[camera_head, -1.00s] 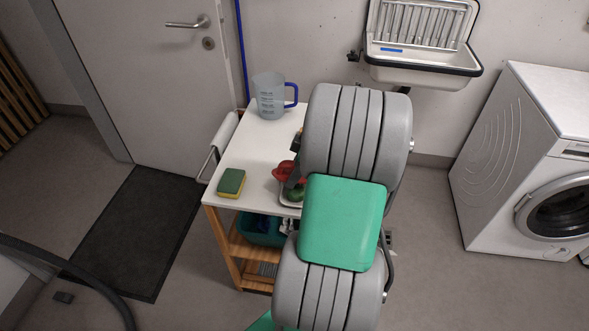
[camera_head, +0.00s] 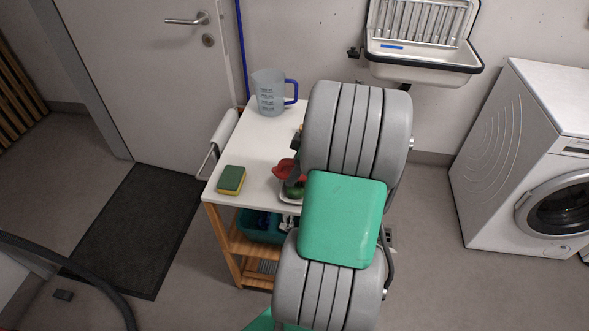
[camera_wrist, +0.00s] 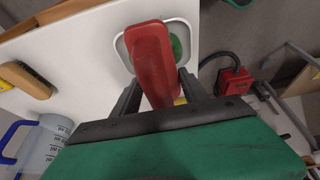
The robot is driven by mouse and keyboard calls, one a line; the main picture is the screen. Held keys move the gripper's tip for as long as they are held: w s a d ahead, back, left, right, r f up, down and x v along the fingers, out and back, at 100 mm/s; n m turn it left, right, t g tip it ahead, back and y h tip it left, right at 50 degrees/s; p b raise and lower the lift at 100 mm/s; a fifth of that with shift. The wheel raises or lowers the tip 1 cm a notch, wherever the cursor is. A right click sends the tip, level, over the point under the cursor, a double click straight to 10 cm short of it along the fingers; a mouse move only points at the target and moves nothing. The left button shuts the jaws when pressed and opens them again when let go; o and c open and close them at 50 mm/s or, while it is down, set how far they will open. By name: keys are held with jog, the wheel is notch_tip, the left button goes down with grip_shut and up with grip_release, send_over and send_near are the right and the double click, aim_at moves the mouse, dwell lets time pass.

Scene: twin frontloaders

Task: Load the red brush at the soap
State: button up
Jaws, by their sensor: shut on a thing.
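The red brush (camera_wrist: 152,62) is in my gripper (camera_wrist: 162,92), with one dark finger on each side of it. In the wrist view, it lies across a white dish (camera_wrist: 124,48) on the cart top. The green soap (camera_wrist: 176,47) shows in that dish, right beside the brush and partly covered by it. I cannot tell whether the brush touches the soap. In the head view, the red brush (camera_head: 284,168) and green soap (camera_head: 296,190) show at the cart's right edge, and my arm hides much of the gripper and dish.
A green and yellow sponge (camera_head: 231,179) and a measuring jug (camera_head: 269,93) stand on the white cart top (camera_head: 250,145). A wooden brush (camera_wrist: 27,80) lies at the left in the wrist view. A sink (camera_head: 425,55) and washing machine (camera_head: 530,160) are to the right.

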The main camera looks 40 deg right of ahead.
aim_at(291, 160)
jog(key=shift+f+b, duration=0.3)
jog(key=shift+f, duration=0.1)
dwell(1.1)
notch_tip(291, 160, up, 7)
jog(key=p, duration=0.5)
jog(key=shift+r, duration=0.1)
dwell(0.7)
